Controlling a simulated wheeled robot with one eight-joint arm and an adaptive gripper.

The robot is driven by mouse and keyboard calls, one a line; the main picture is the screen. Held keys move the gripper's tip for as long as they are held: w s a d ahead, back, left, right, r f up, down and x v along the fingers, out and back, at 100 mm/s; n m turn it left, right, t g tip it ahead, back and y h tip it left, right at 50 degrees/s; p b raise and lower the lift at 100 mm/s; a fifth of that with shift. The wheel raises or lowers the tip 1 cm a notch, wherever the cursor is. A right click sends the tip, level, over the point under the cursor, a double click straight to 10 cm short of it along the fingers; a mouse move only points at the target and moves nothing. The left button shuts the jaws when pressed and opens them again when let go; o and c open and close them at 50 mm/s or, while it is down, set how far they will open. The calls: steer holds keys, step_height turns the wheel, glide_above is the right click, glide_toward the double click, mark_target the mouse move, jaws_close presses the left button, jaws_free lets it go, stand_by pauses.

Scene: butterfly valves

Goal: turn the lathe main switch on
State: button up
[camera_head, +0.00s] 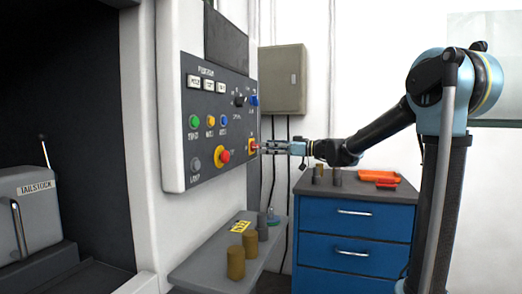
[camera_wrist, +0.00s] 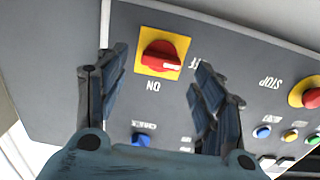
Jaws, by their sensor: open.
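The main switch is a red rotary knob (camera_wrist: 160,55) on a yellow square plate, set in the grey control panel (camera_head: 212,112). In the wrist view the panel appears upside down. The knob's white mark points right, towards lettering that looks like OFF, partly hidden by a finger. The word ON stands below the plate. In the head view the switch (camera_head: 252,146) sits at the panel's right edge, partly hidden by my gripper (camera_head: 264,148). My gripper is open, its fingers one on each side of the knob in the wrist view. I cannot tell whether they touch it.
A red emergency STOP button (camera_head: 223,156) and several coloured buttons share the panel. Below, a grey shelf (camera_head: 205,270) holds brass and grey cylinders. A blue drawer cabinet (camera_head: 350,230) with orange trays stands at the right. A grey box (camera_head: 283,80) hangs on the wall.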

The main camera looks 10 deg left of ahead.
mark_target(259, 146)
steer(key=shift+w+a, duration=0.15)
steer(key=shift+a, duration=1.9)
steer(key=c, duration=1)
